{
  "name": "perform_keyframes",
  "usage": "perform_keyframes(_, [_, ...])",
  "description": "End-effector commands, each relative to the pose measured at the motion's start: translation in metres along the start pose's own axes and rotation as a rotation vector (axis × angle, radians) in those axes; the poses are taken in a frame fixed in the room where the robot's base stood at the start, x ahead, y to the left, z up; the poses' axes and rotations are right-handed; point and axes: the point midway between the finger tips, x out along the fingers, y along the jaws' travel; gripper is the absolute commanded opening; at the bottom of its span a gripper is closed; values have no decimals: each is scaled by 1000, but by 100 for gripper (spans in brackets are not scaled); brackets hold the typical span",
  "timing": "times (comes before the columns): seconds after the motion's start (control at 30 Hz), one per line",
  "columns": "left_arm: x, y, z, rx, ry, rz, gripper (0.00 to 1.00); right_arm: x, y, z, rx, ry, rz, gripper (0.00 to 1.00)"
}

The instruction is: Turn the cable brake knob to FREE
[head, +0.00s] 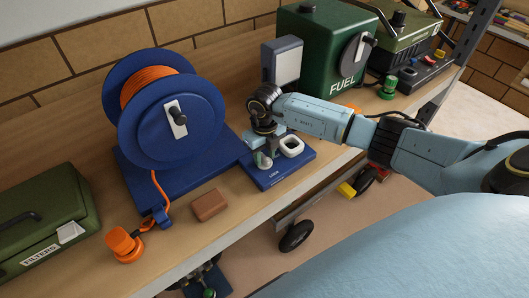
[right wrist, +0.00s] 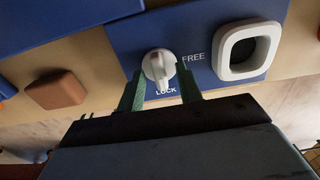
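The cable brake knob is white and round with a raised grip, on a blue panel; in the right wrist view the knob (right wrist: 160,68) has its grip pointing down at the word LOCK. The word FREE (right wrist: 194,57) is printed to its right. In the head view the small knob (head: 263,160) is partly hidden by my gripper on the blue base (head: 288,173) of the cable reel (head: 172,125). My right gripper (right wrist: 161,82) has one green finger on each side of the knob, with gaps beside the grip; it also shows in the head view (head: 265,152). My left gripper is out of view.
A white square ring (right wrist: 249,50) stands right of the knob. A brown block (head: 209,205) and an orange plug (head: 124,245) lie near the bench's front edge. A green FUEL box (head: 305,50) stands behind my right arm, and a green FILTERS case (head: 45,220) at left.

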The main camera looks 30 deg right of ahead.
Motion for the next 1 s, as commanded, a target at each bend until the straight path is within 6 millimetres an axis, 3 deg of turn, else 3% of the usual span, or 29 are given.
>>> perform_keyframes(0.17, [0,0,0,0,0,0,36,0,0,0,0,0,1,35])
perform_keyframes(0.43, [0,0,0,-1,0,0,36,0,0,0,0,0,1,0])
perform_keyframes(0.77, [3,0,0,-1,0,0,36,0,0,0,-24,-1,0,0])
perform_keyframes(1.0, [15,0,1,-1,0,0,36,1,0,1,-140,-2,0,0])
